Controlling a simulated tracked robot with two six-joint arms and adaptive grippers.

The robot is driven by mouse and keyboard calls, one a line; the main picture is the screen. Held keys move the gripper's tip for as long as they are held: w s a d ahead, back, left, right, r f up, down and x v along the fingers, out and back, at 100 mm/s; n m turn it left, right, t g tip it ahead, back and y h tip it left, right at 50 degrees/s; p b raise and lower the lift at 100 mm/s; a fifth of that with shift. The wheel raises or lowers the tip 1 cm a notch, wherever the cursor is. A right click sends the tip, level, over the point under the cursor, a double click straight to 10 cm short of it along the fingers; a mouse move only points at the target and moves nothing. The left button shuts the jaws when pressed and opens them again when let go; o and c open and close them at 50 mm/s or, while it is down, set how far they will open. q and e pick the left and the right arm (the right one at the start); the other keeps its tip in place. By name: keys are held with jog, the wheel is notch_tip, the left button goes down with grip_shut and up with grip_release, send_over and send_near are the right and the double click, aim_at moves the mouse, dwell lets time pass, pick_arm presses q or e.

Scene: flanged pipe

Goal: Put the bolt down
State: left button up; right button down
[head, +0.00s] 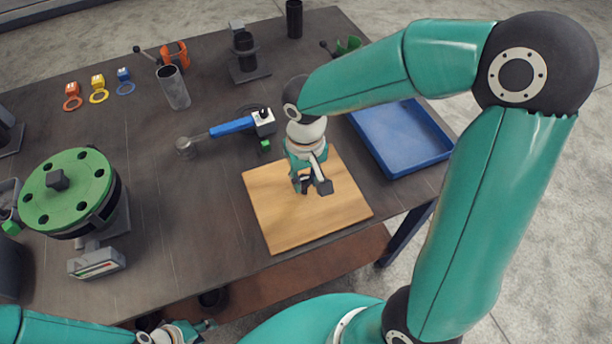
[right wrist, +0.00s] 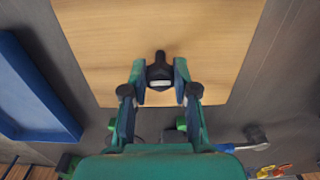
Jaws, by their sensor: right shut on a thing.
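My right gripper (head: 304,185) is over the wooden board (head: 270,222), pointing down. In the right wrist view my right gripper (right wrist: 160,78) is shut on the dark bolt (right wrist: 160,66), held between its two fingertips. In the head view the bolt shows only as a small dark shape among the fingers. The bolt is low over the board; I cannot tell whether it touches. My left gripper (head: 186,332) is at the bottom edge of the head view, away from the board, with its jaws unclear.
A blue tray (head: 402,138) is right of the board. A blue-handled tool (head: 232,126) lies behind it to the left. The green flange (head: 72,200) stands at the left. Coloured tags, cups and a grey tube (head: 173,88) are toward the back. The board around the gripper is bare.

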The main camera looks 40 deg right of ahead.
jog(key=c, duration=0.9)
grip_release()
